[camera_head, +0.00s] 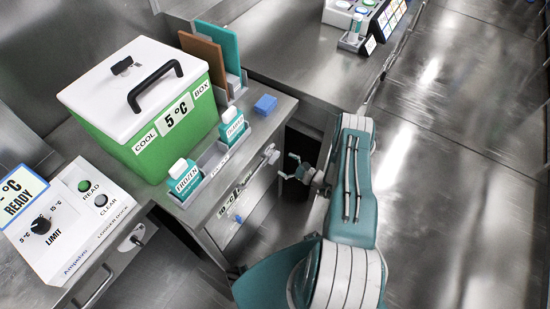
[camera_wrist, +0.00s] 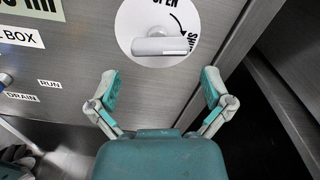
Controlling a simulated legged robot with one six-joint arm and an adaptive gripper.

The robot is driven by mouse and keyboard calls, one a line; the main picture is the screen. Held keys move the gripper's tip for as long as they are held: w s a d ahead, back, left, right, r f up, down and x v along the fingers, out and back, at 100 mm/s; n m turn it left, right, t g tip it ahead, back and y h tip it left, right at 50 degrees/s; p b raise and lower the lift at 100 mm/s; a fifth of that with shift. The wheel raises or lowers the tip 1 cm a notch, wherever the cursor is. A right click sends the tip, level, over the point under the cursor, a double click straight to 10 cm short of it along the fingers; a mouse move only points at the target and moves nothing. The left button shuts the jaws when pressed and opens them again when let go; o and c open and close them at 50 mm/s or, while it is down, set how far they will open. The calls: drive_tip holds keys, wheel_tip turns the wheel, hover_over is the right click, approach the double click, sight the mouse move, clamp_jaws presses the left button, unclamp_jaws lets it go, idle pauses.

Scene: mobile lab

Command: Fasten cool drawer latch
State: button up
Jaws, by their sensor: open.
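The cool drawer front (camera_head: 232,205) is a grey metal panel under the counter. Its latch (camera_head: 271,156) is a pale handle near the panel's upper right corner. In the wrist view the latch handle (camera_wrist: 160,46) lies about level across a white disc with the word OPEN and a curved arrow. My gripper (camera_head: 286,166) is just in front of the panel, to the right of and slightly below the latch. In the wrist view my gripper (camera_wrist: 160,76) is open and empty, its fingers spread below the handle on either side, apart from it.
A blue-tipped knob (camera_head: 238,218) sits lower on the panel; RUN and DRAIN labels show beside it in the wrist view. The floor (camera_head: 450,140) at right is clear.

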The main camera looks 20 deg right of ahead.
sight(275, 157)
drive_tip(key=x, duration=0.5)
drive_tip(key=shift+s, duration=0.1)
drive_tip(key=c, duration=0.8)
drive_tip(key=shift+m, duration=1.6)
drive_tip(key=shift+d, duration=0.1)
drive_tip(key=o, duration=0.8)
drive_tip(key=v, duration=1.2)
